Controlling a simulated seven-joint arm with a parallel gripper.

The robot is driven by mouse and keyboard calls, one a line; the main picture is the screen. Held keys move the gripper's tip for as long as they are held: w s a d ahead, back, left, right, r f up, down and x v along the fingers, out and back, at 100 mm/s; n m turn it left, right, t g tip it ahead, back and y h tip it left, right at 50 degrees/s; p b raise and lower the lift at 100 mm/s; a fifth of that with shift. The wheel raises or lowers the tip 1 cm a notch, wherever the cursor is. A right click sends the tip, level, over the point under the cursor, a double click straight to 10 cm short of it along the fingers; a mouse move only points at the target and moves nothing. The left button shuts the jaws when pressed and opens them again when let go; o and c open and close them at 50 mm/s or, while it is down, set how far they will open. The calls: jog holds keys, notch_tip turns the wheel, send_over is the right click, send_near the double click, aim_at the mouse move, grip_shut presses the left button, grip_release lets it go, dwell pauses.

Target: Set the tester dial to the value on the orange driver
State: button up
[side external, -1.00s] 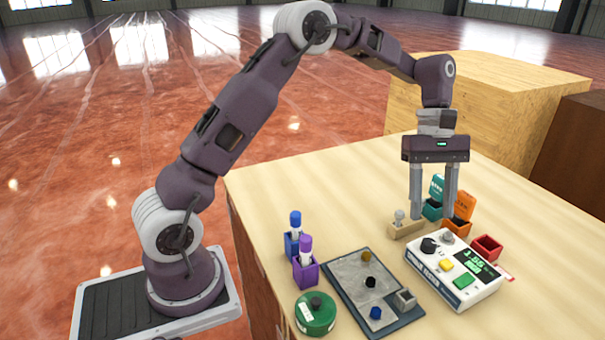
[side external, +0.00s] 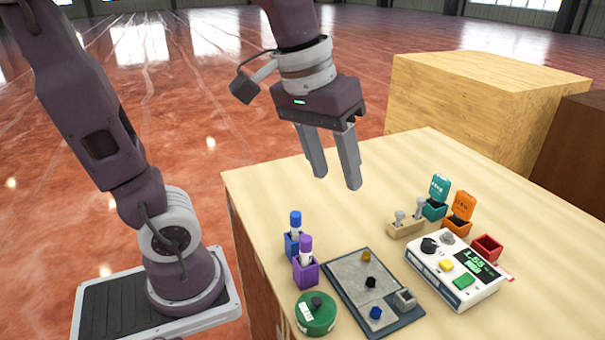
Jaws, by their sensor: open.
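The white tester (side external: 455,270) stands on the right part of the table. Its black dial (side external: 429,245) is at the upper left of its face, and its dark screen (side external: 477,264) shows green digits that look like 1.55 or similar. The orange driver (side external: 463,206) stands upright in an orange holder (side external: 457,226) behind the tester; the writing on it is too small to read. My gripper (side external: 337,182) is open and empty, high above the left back part of the table, well away from the dial and the driver.
A teal driver (side external: 439,188) stands beside the orange one. A beige block (side external: 405,228) with two knobs, a red empty box (side external: 487,247), a grey tray (side external: 350,285), a green round container (side external: 315,315) and blue (side external: 295,224) and purple (side external: 305,248) markers stand around. The table's back left is clear.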

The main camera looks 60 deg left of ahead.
jog(key=s, duration=0.1)
jog(key=s+m, duration=0.1)
jog(key=s, duration=0.1)
jog(key=s+f+m+t, duration=0.1)
jog(key=shift+s+a, duration=0.3)
jog(key=shift+a, duration=0.05)
jog(key=s, duration=0.1)
jog(key=s+f+m, duration=0.1)
jog(key=s+f+m+t, duration=0.1)
jog(key=s, duration=0.1)
jog(key=shift+s+a+y, duration=0.1)
jog(key=shift+a+y, duration=0.2)
jog(key=shift+a, duration=0.05)
jog(key=shift+c, duration=0.2)
dwell(0.8)
